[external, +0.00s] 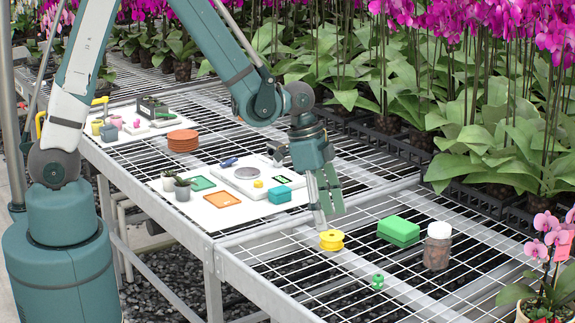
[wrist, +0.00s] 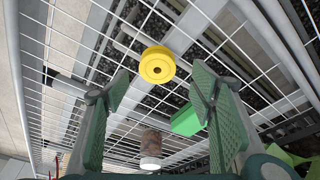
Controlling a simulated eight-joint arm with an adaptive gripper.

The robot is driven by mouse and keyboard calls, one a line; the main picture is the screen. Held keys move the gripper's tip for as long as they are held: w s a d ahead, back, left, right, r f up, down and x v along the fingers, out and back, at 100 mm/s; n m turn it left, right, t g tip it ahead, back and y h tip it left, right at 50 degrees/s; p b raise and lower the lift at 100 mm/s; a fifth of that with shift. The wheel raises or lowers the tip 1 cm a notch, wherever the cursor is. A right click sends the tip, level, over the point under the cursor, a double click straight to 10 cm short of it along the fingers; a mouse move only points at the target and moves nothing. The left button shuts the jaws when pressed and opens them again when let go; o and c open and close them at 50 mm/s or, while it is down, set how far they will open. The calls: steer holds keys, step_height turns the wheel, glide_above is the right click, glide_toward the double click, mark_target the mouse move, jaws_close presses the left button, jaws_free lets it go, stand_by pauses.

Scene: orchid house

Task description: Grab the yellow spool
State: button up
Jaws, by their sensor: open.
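The yellow spool (external: 332,240) stands on the white wire-mesh bench near its front edge. It also shows in the wrist view (wrist: 157,65), seen from above with its dark centre hole, ahead of and between the two fingers. My gripper (external: 325,205) points down just above the spool in the external view. In the wrist view my gripper (wrist: 158,88) has its green pads wide apart with nothing between them. The spool is not touched by either finger as far as I can see.
A green box (external: 399,231) and a brown jar with a white lid (external: 437,246) stand right of the spool. A small green spool (external: 377,282) is nearer the front. A white board (external: 180,205) with small items lies left. Orchids line the back.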

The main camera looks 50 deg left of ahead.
mark_target(331, 235)
steer(key=shift+f, duration=0.1)
steer(key=shift+s+b+x, duration=0.2)
steer(key=shift+b+x, duration=0.45)
steer(key=shift+x, duration=1.9)
steer(key=shift+d, duration=0.1)
steer(key=c, duration=0.9)
